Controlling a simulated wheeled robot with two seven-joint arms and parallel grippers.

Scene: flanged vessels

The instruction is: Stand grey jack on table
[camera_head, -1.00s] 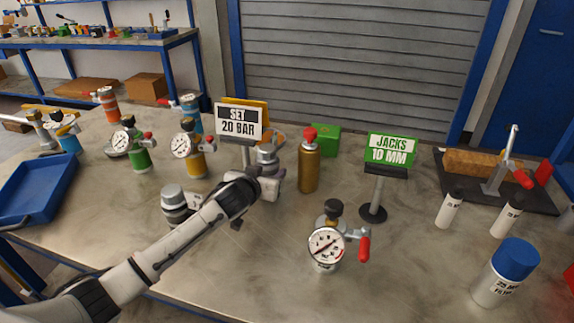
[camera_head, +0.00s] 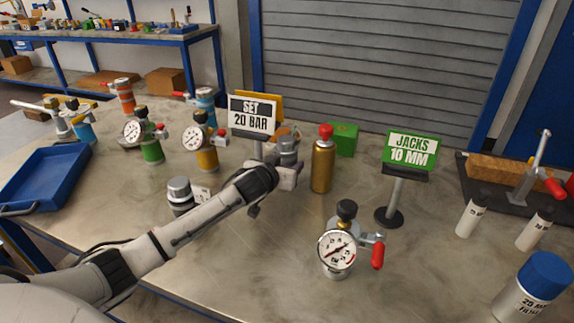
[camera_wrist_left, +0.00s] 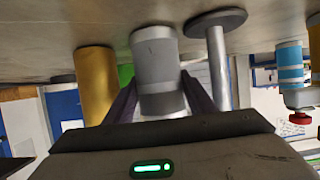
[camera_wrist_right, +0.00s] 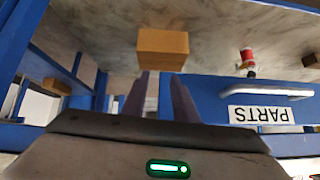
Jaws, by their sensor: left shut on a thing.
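The grey jack (camera_head: 287,150) is a short grey cylinder, held upright between the fingers of my left gripper (camera_head: 286,170). In the left wrist view, which shows the table at the top, the grey jack (camera_wrist_left: 158,65) sits between the two dark fingers (camera_wrist_left: 157,100). Its lower end is at or close to the tabletop; I cannot tell whether it touches. Another grey-topped vessel (camera_head: 180,193) stands left of my left forearm. My right gripper (camera_wrist_right: 160,95) shows only in its own wrist view, fingers apart with nothing between them.
The gold bottle (camera_head: 322,165) stands right of the held jack, and the "SET 20 BAR" sign (camera_head: 252,115) stands just left. Bare tabletop (camera_head: 270,240) lies in front.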

